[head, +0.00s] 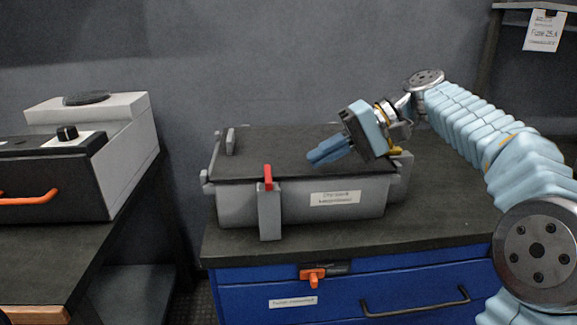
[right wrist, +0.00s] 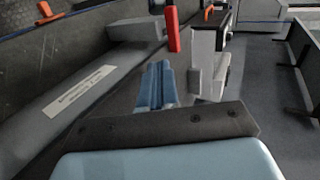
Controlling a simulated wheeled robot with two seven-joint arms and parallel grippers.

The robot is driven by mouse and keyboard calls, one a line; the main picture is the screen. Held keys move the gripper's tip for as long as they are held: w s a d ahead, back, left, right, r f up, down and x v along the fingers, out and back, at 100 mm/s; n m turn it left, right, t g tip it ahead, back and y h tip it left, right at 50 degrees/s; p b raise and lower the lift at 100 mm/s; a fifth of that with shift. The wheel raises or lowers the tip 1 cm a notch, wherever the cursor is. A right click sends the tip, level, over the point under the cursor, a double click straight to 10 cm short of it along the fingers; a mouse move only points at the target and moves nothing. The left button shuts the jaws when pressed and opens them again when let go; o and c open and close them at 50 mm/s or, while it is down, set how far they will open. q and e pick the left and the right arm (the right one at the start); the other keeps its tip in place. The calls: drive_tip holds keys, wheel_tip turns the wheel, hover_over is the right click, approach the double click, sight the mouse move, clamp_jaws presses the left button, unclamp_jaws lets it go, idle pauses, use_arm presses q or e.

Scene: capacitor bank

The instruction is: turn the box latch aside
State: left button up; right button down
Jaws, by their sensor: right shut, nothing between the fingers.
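The grey box (head: 300,208) stands on the dark bench top with its dark lid (head: 265,152) closed. The red latch (head: 267,177) stands upright at the lid's front edge, above a grey post on the front wall. The latch also shows near the top of the right wrist view (right wrist: 172,30). My right gripper (head: 313,157) is above the lid, right of the latch, with its blue fingers pointing left and slightly down. The fingers (right wrist: 157,68) are shut, empty and look apart from the latch. My left gripper is out of view.
A white label (head: 335,198) is on the box front. The blue drawer cabinet (head: 390,290) below has an orange catch (head: 313,275) and a dark handle. A grey and black device (head: 60,170) with an orange handle stands on the left bench, across a gap.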

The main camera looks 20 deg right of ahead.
sight(289, 175)
drive_tip(key=a, duration=0.2)
drive_tip(key=w+a+f, duration=0.1)
drive_tip(key=a, duration=0.3)
drive_tip(key=shift+w+f, duration=0.15)
drive_tip(key=shift+w, duration=0.15)
